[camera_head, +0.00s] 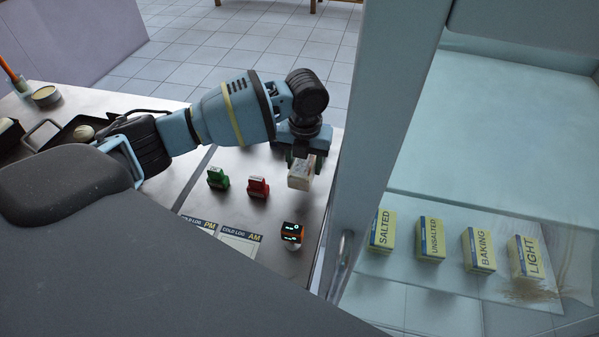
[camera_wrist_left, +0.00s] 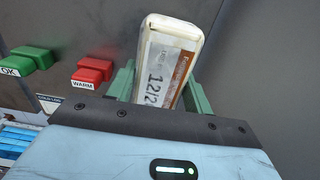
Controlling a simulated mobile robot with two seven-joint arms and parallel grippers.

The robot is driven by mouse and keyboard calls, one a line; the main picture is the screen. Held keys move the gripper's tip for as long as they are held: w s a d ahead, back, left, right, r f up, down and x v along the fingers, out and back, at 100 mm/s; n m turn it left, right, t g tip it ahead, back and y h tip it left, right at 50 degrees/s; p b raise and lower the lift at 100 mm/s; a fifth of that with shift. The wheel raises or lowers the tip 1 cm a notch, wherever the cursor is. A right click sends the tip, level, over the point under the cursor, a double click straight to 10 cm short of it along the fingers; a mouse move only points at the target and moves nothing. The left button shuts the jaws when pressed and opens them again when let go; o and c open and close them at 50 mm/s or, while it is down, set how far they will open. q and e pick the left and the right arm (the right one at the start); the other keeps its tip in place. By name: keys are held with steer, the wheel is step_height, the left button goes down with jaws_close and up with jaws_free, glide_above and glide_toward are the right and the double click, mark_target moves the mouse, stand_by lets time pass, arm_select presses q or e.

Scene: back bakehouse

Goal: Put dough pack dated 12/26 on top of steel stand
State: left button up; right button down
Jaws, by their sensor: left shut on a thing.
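My left gripper (camera_head: 303,160) is shut on a whitish dough pack (camera_head: 300,175), above the right part of the steel table (camera_head: 236,165). In the left wrist view the pack (camera_wrist_left: 170,60) stands between the green fingers of the gripper (camera_wrist_left: 160,88). Its label reads "12/2"; the rest of the date is hidden behind the gripper body. I cannot make out a separate steel stand in either view. My right gripper is not in view.
Right stands a glass-doored cabinet (camera_head: 385,110) with labelled yellow boxes (camera_head: 431,240).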

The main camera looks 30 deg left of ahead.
mark_target(304, 161)
arm_select(q)
steer(key=shift+f, duration=2.65)
steer(key=shift+f, duration=0.2)
steer(key=o, duration=1.2)
step_height(304, 161, up, 12)
steer(key=shift+r, duration=0.2)
